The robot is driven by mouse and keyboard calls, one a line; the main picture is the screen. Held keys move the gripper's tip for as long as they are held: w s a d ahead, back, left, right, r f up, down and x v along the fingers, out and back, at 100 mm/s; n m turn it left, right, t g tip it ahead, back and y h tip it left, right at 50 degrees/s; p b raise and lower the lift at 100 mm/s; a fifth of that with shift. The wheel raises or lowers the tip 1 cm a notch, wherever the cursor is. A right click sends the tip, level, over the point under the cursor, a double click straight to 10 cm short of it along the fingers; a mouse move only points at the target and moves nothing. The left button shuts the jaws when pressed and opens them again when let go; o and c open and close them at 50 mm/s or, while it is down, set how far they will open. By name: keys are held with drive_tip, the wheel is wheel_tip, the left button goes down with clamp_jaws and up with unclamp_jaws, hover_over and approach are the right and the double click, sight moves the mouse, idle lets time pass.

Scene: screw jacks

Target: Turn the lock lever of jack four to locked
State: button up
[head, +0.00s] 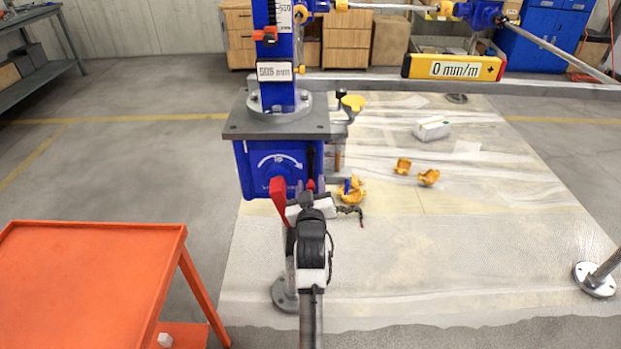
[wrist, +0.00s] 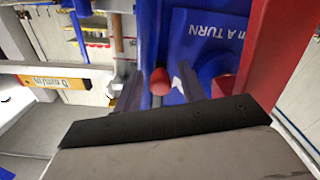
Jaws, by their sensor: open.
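A blue jack body (head: 255,165) stands in the middle of the head view under a grey plate. A red lever (head: 278,198) hangs down its front; it also fills the right of the wrist view (wrist: 272,60). A smaller lever with a red knob (head: 310,184) is just right of it, and its knob shows in the wrist view (wrist: 160,81). I cannot tell which is the lock lever, and no jack number is readable. My gripper (head: 308,199) is in front of the jack. In the wrist view my gripper (wrist: 158,88) is open, with the red knob between or just beyond its fingers.
An orange table (head: 90,275) stands at the left front. A level bar reading 0 mm/m (head: 454,68) hangs at the upper right. Yellow pieces (head: 428,177) and a white block (head: 433,128) lie on the floor sheet. A metal foot (head: 594,280) stands far right.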

drive_tip(key=shift+w, duration=0.95)
clamp_jaws()
